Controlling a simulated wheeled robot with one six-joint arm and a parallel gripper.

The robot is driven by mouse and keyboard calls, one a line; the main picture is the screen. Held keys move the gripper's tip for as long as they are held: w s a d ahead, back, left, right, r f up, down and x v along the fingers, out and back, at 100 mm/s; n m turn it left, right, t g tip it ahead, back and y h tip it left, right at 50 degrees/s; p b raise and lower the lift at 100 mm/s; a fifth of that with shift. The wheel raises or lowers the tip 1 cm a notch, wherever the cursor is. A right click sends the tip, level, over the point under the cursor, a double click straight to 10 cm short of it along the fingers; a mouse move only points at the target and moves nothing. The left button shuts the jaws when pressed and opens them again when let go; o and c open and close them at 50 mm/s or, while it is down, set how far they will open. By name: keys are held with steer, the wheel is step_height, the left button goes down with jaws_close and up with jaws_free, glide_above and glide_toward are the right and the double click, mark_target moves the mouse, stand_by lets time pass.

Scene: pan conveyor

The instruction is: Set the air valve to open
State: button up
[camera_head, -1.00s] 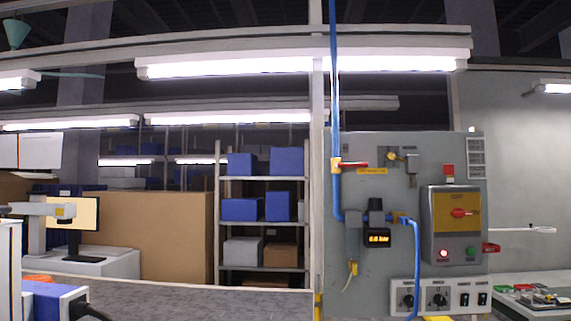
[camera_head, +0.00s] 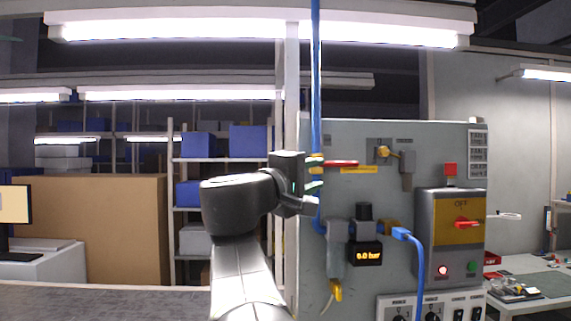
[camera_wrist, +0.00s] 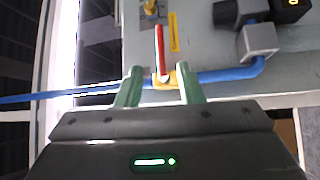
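The air valve (camera_head: 316,162) has a yellow body on the vertical blue air pipe (camera_head: 316,70). Its red lever (camera_head: 341,163) points right, square across the pipe, above a yellow label. In the wrist view the red lever (camera_wrist: 160,48) stands between and ahead of my two green fingers. My gripper (camera_wrist: 158,72) is open, one finger on each side of the yellow valve body (camera_wrist: 163,79). I cannot tell whether either finger touches it. In the head view my gripper (camera_head: 318,187) is beside the pipe, at or just below the valve. The pressure display (camera_head: 367,254) reads 0.0 bar.
A grey panel (camera_head: 345,136) carries a yellow fitting (camera_head: 383,152) right of the valve. A control box (camera_head: 450,268) with a red rotary switch (camera_head: 467,224) marked OFF is further right. A blue hose (camera_head: 419,275) hangs below. A white post (camera_head: 292,90) stands left of the panel.

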mark_target(345, 165)
steer(key=p+x, duration=0.3)
steer(key=x, duration=1)
steer(key=shift+w+d+r+p, duration=0.1)
steer(key=shift+w+d+p, duration=0.15)
steer(key=shift+p, duration=0.15)
steer(key=shift+a, duration=0.1)
jaws_close()
